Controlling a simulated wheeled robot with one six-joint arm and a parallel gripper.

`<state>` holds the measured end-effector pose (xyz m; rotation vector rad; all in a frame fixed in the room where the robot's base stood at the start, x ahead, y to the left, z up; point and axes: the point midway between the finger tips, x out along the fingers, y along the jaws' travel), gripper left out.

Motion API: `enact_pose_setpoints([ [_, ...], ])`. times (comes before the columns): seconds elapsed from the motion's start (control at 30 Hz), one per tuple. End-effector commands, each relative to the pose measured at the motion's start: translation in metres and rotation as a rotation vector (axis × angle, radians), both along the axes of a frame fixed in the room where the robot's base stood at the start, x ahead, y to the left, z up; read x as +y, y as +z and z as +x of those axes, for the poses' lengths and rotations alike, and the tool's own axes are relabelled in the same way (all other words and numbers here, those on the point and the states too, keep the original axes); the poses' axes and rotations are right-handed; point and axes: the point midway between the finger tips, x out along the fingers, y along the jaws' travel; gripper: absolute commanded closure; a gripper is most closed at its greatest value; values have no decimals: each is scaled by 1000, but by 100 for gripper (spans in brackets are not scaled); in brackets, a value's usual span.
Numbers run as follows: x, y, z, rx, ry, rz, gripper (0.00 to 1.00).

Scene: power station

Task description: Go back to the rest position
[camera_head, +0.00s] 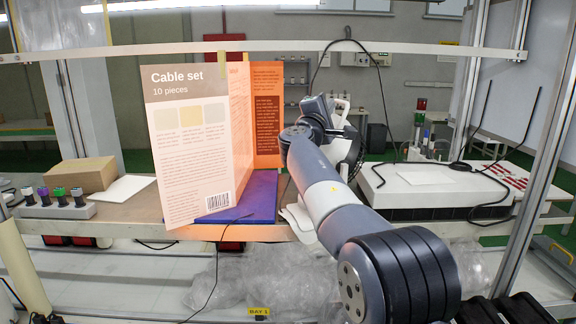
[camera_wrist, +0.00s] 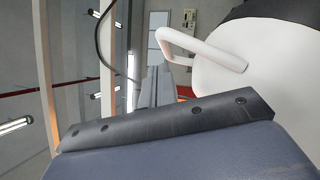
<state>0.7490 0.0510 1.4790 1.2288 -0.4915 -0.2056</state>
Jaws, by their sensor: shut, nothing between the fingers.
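My arm (camera_head: 330,195) rises from the lower right of the head view and bends at a dark joint in front of the shelf. Its far end folds back behind the raised link, where white and dark parts (camera_head: 341,112) show. I cannot make out my gripper's fingers in the head view; the arm hides that region. The wrist view shows a white body with a looped handle (camera_wrist: 205,48) and a blue-grey surface with a dark studded strip (camera_wrist: 160,122), but no fingertips.
A folding "Cable set" board (camera_head: 190,150) stands on a purple-blue base (camera_head: 240,196) left of my arm. A cardboard box (camera_head: 80,174) and a rack of coloured plugs (camera_head: 55,210) are farther left. A white-topped unit (camera_head: 430,180) lies right. Metal posts (camera_head: 548,150) frame the bench.

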Motion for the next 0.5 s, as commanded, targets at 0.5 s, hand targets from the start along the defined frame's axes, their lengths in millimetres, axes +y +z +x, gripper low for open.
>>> enact_pose_setpoints([
  [0.5, -11, 5, 21, 1, -1, 1, 100],
])
